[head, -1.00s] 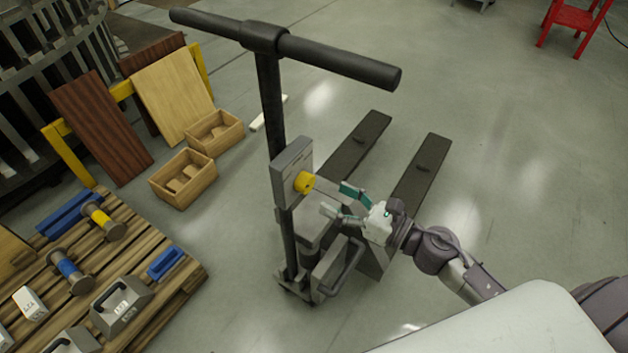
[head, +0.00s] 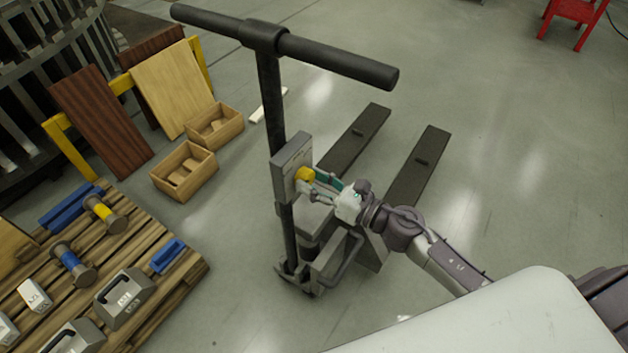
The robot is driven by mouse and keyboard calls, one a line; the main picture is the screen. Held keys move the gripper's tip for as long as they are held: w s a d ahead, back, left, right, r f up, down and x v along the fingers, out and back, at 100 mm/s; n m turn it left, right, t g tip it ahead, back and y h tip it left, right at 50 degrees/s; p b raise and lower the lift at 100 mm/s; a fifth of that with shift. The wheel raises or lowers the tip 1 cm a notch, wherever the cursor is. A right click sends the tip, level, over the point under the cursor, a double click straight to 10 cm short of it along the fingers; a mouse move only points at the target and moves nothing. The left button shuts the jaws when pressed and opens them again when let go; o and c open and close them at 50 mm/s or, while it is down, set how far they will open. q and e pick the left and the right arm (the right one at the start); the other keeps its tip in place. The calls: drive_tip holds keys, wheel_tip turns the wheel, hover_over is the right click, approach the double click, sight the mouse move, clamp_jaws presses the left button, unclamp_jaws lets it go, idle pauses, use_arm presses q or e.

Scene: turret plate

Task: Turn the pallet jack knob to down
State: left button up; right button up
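The pallet jack stands upright, with a black T-handle (head: 300,52) and two dark forks (head: 355,138) reaching back on the floor. A grey panel (head: 285,168) on its column carries the yellow knob (head: 305,174). My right gripper (head: 318,181) comes in from the right, with its fingertips at the knob. The fingers look to be around or against the knob's near side and partly cover it. I cannot tell whether they are closed on it. Markings on the panel are too small to read. My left gripper is not in view.
A wooden pallet (head: 190,285) with spools, weights and blue parts lies at lower left. Two wooden boxes (head: 183,171) and leaning boards (head: 165,90) stand behind it. A red stand (head: 572,15) is at top right. The floor on the right is clear.

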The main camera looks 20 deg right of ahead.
drive_tip(key=shift+c, duration=1.4)
